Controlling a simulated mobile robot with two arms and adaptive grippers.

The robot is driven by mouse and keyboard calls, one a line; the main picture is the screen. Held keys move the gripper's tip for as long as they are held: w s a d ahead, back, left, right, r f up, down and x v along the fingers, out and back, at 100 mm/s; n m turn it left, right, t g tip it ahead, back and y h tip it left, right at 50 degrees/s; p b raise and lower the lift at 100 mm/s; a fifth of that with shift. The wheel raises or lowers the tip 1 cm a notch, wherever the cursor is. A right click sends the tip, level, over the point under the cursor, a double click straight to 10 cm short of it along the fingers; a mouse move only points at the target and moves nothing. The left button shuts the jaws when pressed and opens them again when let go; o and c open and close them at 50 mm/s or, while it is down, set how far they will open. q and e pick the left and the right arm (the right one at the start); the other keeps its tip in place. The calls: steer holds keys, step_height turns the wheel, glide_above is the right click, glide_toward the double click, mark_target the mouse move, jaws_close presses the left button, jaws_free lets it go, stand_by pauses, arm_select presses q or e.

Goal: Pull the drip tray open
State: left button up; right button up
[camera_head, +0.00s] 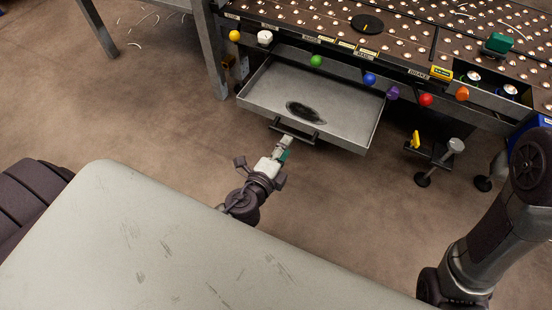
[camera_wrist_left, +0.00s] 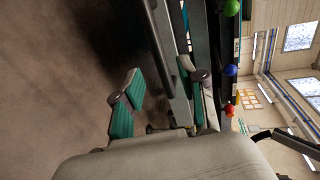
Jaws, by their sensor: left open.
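The drip tray (camera_head: 345,112) is a shallow grey metal drawer with a dark oily stain on its floor. It stands out from under the roller-topped table. Its dark bar handle (camera_head: 293,131) is on the front wall. My left gripper (camera_head: 286,146) is just in front of the handle, close to it. In the left wrist view its green-padded fingers (camera_wrist_left: 160,88) are spread apart, with a dark bar running near them. Whether they touch the handle I cannot tell. My right gripper is out of view; only my right arm shows at the right.
Coloured knobs, including a green one (camera_head: 316,61) and a red one (camera_head: 426,100), line the table edge above the tray. A foot pedal (camera_head: 440,155) stands right of the tray. A table leg (camera_head: 209,50) is at its left. The floor in front is clear.

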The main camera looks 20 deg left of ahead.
arm_select(q)
steer(key=v, duration=0.6)
steer(key=shift+w+d+r, duration=0.1)
stand_by(0.3)
